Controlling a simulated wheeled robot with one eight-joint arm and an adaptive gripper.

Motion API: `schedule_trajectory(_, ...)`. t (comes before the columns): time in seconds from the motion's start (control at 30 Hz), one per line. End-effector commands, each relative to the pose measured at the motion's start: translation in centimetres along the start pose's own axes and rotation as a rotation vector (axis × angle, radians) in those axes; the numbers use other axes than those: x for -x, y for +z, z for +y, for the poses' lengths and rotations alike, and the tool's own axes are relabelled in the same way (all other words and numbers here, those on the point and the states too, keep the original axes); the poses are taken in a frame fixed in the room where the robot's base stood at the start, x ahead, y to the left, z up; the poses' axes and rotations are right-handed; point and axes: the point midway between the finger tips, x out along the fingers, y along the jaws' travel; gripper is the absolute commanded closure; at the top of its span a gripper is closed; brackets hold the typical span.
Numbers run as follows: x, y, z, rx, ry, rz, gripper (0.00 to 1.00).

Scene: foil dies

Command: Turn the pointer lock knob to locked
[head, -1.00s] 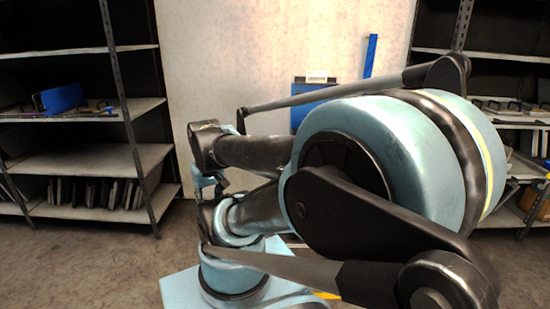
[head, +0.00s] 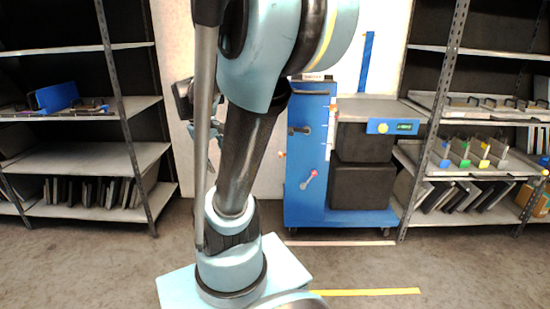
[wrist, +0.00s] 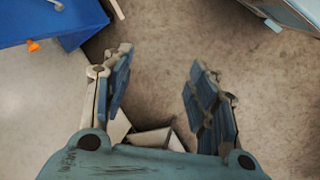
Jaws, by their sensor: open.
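A blue machine cabinet (head: 320,212) stands against the back wall in the head view. Its front carries a small red-pink knob with a pale pointer (head: 308,178), tilted up to the right. Higher on the same front is a dark handle (head: 300,130), and an orange knob (head: 282,154) sticks out at its left edge. I cannot tell for certain which is the lock knob, nor read any marks. In the wrist view my gripper (wrist: 160,62) is open and empty above the floor. The blue cabinet's corner (wrist: 75,38) and an orange knob (wrist: 34,46) show at upper left, apart from the fingers.
Metal shelves (head: 85,160) stand at left and more shelves (head: 480,165) at right, holding dark plates and coloured blocks. A pink floor strip (head: 340,243) and a yellow one (head: 365,292) lie before the cabinet. The floor between is clear.

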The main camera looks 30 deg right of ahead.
Motion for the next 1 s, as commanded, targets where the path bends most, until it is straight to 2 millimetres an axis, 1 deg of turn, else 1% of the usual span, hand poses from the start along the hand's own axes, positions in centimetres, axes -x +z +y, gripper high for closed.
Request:
schedule_trajectory(0.03, 0.3, -1.1, 1.2, 0.022, 0.021, -0.017, 0.47)
schedule_trajectory(0.1, 0.6, -2.4, 2.8, 0.057, 0.050, -0.043, 0.47)
schedule_trajectory(0.3, 0.9, -6.1, 7.3, 0.154, 0.129, -0.123, 0.47)
schedule_trajectory(0.47, 0.7, -9.2, 10.7, 0.227, 0.186, -0.193, 0.47)
schedule_trajectory(0.6, 0.2, -11.8, 13.6, 0.289, 0.231, -0.260, 0.47)
schedule_trajectory(0.77, -0.8, -14.9, 16.7, 0.357, 0.277, -0.339, 0.47)
schedule_trajectory(1.0, -3.0, -19.4, 21.0, 0.451, 0.334, -0.467, 0.47)
